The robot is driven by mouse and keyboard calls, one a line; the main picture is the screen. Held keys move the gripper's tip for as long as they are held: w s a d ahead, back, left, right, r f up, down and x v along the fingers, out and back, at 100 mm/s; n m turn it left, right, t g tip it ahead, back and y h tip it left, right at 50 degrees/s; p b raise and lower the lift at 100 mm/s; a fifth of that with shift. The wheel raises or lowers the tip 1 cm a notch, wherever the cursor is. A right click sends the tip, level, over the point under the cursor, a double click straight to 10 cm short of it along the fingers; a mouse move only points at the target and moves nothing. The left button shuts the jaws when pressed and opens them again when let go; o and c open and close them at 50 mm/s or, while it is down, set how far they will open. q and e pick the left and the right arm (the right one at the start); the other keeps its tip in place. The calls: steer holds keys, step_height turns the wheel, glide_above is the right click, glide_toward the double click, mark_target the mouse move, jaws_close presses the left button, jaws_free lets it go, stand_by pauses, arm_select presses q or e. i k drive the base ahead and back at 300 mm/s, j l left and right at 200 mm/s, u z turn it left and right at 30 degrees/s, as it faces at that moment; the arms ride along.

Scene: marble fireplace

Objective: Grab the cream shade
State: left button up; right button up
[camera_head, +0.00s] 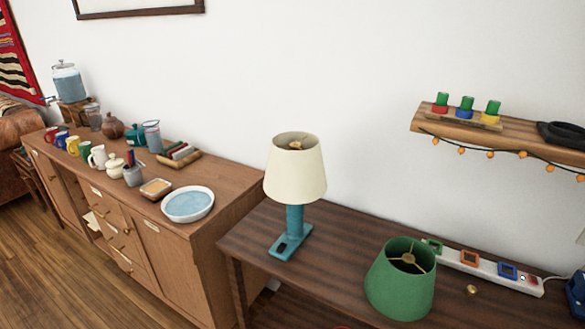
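The cream shade (295,173) sits upright on a teal lamp base (294,228), its open top facing up with the inner fitting visible. The lamp stands on the dark wooden table (345,238), near its left end. A green shade (401,280) rests apart on the same table, to the right and nearer, with a brass-coloured spoked fitting inside. Neither of my grippers shows in the head view.
A power strip (487,268) with coloured pieces lies along the wall behind the green shade, with a small brass knob (471,290) beside it. A wall shelf (495,130) with hanging lights juts out above. A crowded sideboard (160,240) stands left.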

mark_target(298, 177)
steer(key=i+j+z, duration=0.1)
steer(key=z, duration=0.75)
steer(key=j+z, duration=0.3)
steer(key=j, duration=0.15)
steer(key=j+z, duration=0.25)
steer(key=j, duration=0.25)
steer(key=j+z, duration=0.15)
steer(key=j, duration=0.8)
